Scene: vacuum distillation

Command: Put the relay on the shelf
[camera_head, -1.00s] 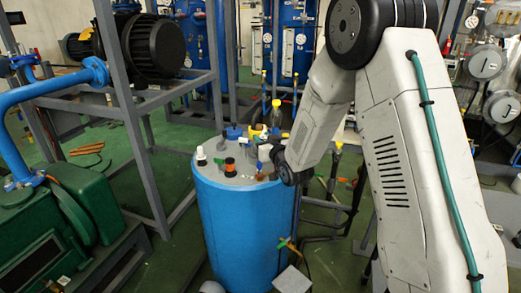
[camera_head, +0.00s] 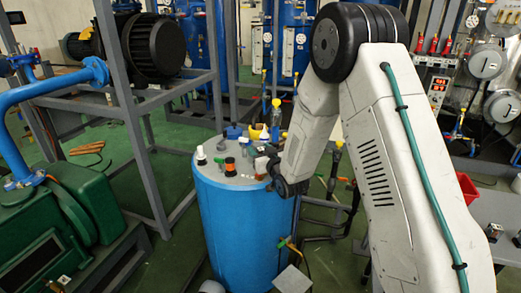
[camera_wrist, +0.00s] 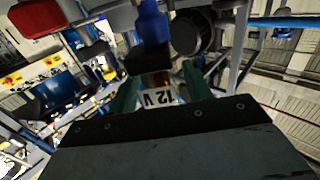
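In the wrist view my gripper (camera_wrist: 159,88) shows two green fingers on either side of a small block with a pale "12 V" label, upside down in the picture. This block looks like the relay (camera_wrist: 158,98), and the fingers appear closed on it. In the head view the end of my arm is beside and above the right part of the blue drum's top; the fingers and the held relay are too small to make out there. I cannot tell which surface is the shelf.
The blue drum (camera_head: 243,235) carries bottles and small items on top, including a white-capped bottle (camera_head: 201,155) and an orange-black one (camera_head: 230,167). Grey frame posts (camera_head: 135,120) stand left. A table (camera_head: 505,215) with a small dark object (camera_head: 493,232) and a red container (camera_head: 467,187) are right.

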